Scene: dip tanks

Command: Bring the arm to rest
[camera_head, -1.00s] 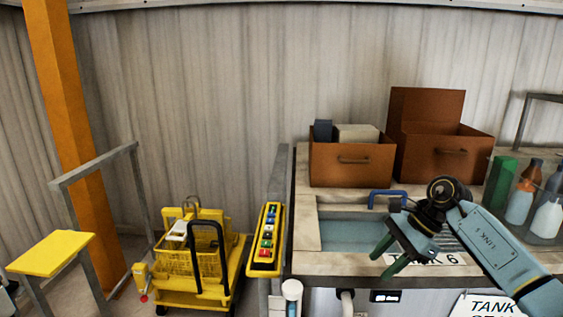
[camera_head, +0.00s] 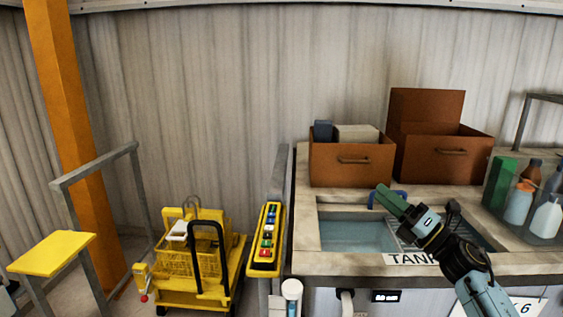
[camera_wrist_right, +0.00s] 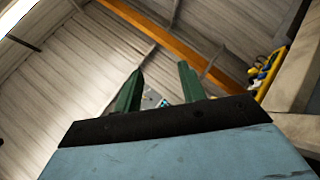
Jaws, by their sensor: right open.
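My right gripper (camera_head: 392,203) is over the right part of the tank basin in the head view. Its green fingers point up and to the left, and nothing shows between them. In the right wrist view its two fingers (camera_wrist_right: 157,92) stand apart, so it is open. The arm of my right gripper comes in from the lower right. My left gripper is not in view. The tank basin (camera_head: 350,236) holds bluish water, and part of its grid and the TANK label (camera_head: 405,259) are hidden behind my arm.
Two brown boxes (camera_head: 352,172) (camera_head: 440,158) stand behind the basin. Several bottles (camera_head: 518,203) stand in a clear bin at the right. A yellow cart with a basket (camera_head: 190,262), a yellow button panel (camera_head: 266,240) and a railing (camera_head: 100,165) are at the left.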

